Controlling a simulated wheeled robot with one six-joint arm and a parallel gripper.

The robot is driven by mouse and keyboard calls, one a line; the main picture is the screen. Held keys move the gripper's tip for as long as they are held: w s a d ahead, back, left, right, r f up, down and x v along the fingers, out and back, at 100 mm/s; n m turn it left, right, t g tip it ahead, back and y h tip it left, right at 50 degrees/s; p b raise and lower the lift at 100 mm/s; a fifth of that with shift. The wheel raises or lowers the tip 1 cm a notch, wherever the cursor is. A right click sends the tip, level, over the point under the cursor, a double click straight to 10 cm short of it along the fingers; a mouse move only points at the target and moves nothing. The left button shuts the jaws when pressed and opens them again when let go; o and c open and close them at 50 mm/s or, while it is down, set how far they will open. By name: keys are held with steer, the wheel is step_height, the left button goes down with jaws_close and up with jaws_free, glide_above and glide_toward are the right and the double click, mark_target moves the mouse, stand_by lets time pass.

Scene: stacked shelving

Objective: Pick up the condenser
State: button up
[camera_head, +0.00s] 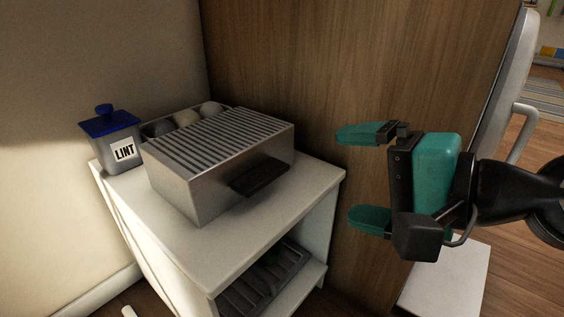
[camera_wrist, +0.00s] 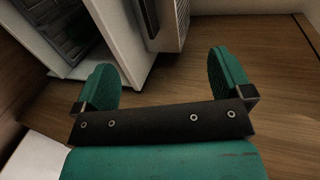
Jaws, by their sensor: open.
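A silver metal box (camera_head: 215,170) with a slatted top and a dark handle (camera_head: 259,177) on its front sits on top of the white shelf unit (camera_head: 315,195); it looks like the condenser. In the wrist view, part of what looks like the same box (camera_wrist: 172,28) shows at the top. My gripper (camera_head: 348,178) has teal fingers spread apart with nothing between them. It is to the right of the box and apart from it. The gripper also shows in the wrist view (camera_wrist: 164,82), over wooden surfaces.
A grey container with a blue lid, labelled LINT (camera_head: 122,150), stands left of the box. Round objects (camera_head: 180,118) sit behind the slats. A dark grated item (camera_head: 262,278) lies on the lower shelf. A wooden panel (camera_head: 345,85) rises behind the unit. A white block (camera_head: 445,280) is below my gripper.

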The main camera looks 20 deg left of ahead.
steer(key=a+p, duration=0.1)
steer(key=p, duration=1)
glide_toward(250, 165)
steer(key=x, duration=0.8)
steer(key=shift+a, duration=0.1)
steer(key=shift+c, duration=0.2)
steer(key=c, duration=1.4)
